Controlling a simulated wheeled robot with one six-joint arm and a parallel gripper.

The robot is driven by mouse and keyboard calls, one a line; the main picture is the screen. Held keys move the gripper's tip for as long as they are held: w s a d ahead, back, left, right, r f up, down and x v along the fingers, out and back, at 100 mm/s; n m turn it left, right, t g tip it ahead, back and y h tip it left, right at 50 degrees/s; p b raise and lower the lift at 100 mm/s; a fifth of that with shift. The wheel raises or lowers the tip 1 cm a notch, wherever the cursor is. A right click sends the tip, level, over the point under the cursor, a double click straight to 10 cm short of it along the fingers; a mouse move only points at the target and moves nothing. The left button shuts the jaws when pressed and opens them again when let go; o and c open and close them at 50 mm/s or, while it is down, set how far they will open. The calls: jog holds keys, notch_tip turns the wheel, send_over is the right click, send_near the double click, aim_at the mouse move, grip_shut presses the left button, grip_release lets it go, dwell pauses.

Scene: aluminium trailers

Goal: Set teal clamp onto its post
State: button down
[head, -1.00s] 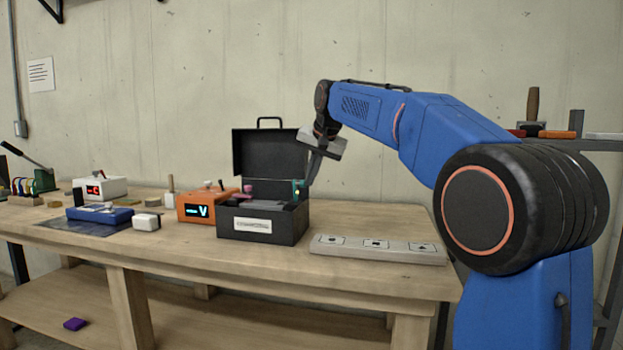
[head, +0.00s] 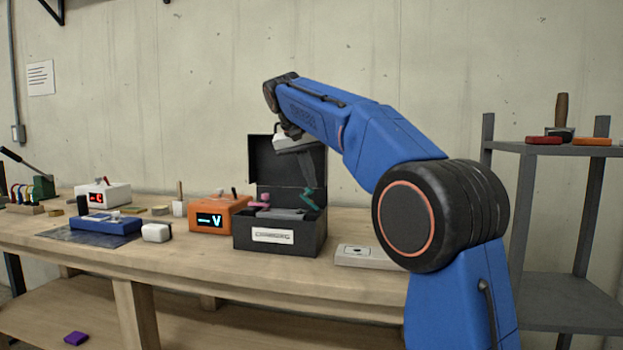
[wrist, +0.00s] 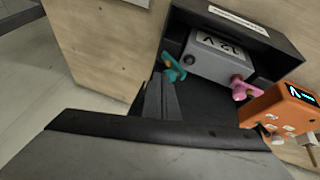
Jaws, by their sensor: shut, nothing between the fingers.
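The teal clamp (head: 312,198) is at the right end of the open black case (head: 318,232). In the wrist view, the teal clamp (wrist: 173,68) is beside the left end of a grey 12 V battery (wrist: 218,58) inside the case. A dark round post (wrist: 187,60) shows next to the clamp; I cannot tell whether the clamp sits on a post. A pink clamp (wrist: 240,88) is at the battery's other end. My gripper (wrist: 158,78) is shut and empty, its fingertips close to the teal clamp. In the head view, my gripper (head: 308,178) reaches down into the case from above.
An orange voltage unit (head: 216,216) stands just left of the case. A grey marked strip (head: 365,257) lies to its right, partly behind my arm. The raised case lid (head: 262,160) stands behind my gripper. A shelf (head: 548,150) with tools is at the right.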

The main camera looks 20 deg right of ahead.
jog(key=w+a, duration=0.1)
jog(key=w+a+f, duration=0.1)
jog(key=a, duration=0.1)
jog(key=shift+a+f, duration=0.15)
jog(key=shift+f, duration=0.05)
jog(key=shift+s, duration=0.1)
jog(key=shift+r, duration=0.1)
jog(key=shift+r, duration=0.75)
